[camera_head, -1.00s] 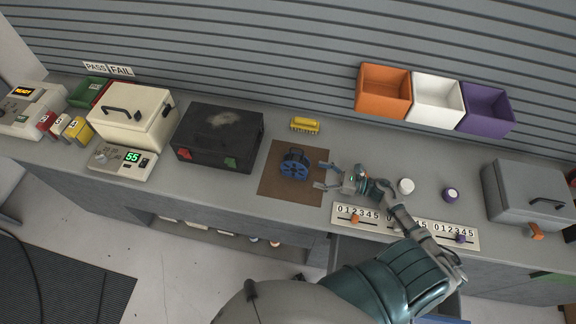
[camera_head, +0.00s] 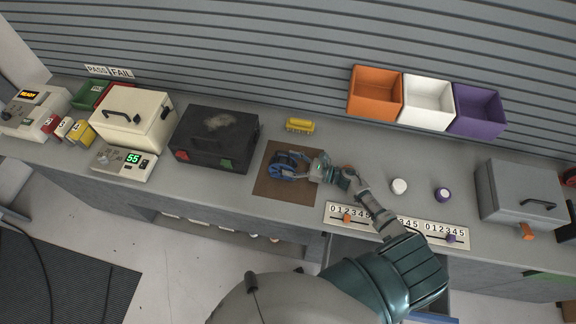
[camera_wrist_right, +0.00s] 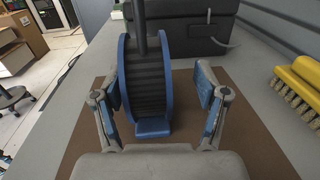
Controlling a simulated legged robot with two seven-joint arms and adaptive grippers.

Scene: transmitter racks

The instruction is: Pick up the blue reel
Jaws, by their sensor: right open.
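The blue reel (camera_head: 281,166) stands on a brown mat (camera_head: 270,190) on the bench, with a dark ribbed drum between blue flanges. In the right wrist view the reel (camera_wrist_right: 146,90) is straight ahead, a dark post rising from its top. My right gripper (camera_head: 300,166) is at the reel's right side in the head view. In the wrist view its open fingers (camera_wrist_right: 158,100) stand on either side of the reel. The left finger is close to the flange; a clear gap shows on the right. My left gripper is not in view.
A black case (camera_head: 216,138) stands left of the mat. A yellow brush (camera_head: 300,126) lies behind it. Orange (camera_head: 375,92), white and purple bins are at the back.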

